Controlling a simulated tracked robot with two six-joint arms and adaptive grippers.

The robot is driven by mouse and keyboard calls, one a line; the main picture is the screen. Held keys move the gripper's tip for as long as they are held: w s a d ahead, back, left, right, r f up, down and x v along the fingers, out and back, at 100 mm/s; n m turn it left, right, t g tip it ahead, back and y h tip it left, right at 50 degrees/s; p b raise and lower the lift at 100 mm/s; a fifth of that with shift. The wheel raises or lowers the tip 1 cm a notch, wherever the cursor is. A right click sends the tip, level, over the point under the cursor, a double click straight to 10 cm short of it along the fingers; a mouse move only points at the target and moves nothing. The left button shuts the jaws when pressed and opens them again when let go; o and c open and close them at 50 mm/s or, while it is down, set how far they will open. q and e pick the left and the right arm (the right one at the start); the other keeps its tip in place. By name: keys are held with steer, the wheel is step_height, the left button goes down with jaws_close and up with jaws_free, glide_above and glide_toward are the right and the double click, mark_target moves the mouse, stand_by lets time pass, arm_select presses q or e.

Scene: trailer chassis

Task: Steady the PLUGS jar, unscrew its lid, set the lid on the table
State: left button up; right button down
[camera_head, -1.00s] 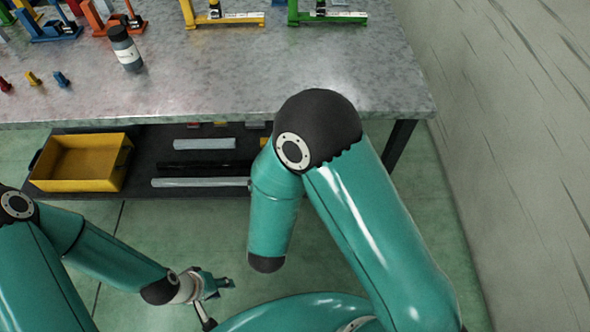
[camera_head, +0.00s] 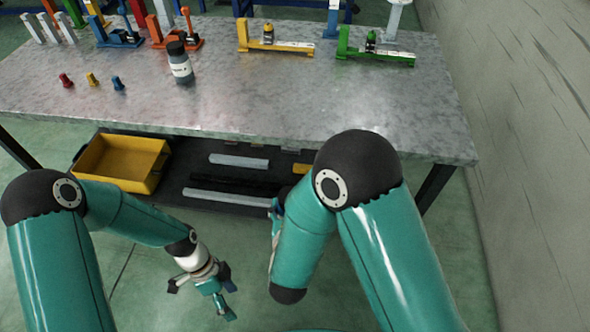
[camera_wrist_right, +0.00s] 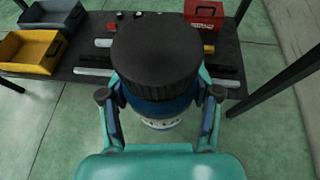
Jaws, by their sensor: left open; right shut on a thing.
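In the right wrist view, my right gripper (camera_wrist_right: 160,112) is shut on a jar (camera_wrist_right: 162,122) with a wide ribbed black lid (camera_wrist_right: 157,50). The lid is on the jar, facing the camera. The jar's lower part looks bluish with a pale label, too hidden to read. In the head view, the right forearm hides most of this gripper and the jar. My left gripper (camera_head: 203,296) is open and empty, low in front of the table, left of the right arm. The table (camera_head: 300,100) is grey metal.
Another black-lidded jar (camera_head: 181,66) stands on the table, its label unreadable. Small red, yellow and blue pegs (camera_head: 92,79) and coloured fixtures (camera_head: 275,38) stand farther left and back. A yellow bin (camera_head: 122,162) sits on the lower shelf. The table's front right is clear.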

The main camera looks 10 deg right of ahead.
arm_select(q)
steer(key=w+d+r+m+y, duration=0.3)
steer(key=w+d+r+m, duration=0.1)
steer(key=w+r+m, duration=0.95)
steer(key=d+r+m+t, duration=0.1)
steer(key=d+r, duration=0.3)
steer(key=r, duration=0.1)
steer(key=w+d+r+m+t, duration=0.1)
steer(key=d+r+t, duration=0.1)
steer(key=d+r, duration=0.3)
steer(key=w+d+r+m+t, duration=0.1)
steer(key=d+r+m, duration=0.1)
steer(key=d+r, duration=0.3)
steer(key=shift+w+r+t+y, duration=0.25)
steer(key=shift+r+t+y, duration=0.05)
steer(key=shift+s+d, duration=0.2)
steer(key=shift+d, duration=0.05)
steer(key=shift+d+f, duration=0.1)
steer(key=shift+f, duration=3.85)
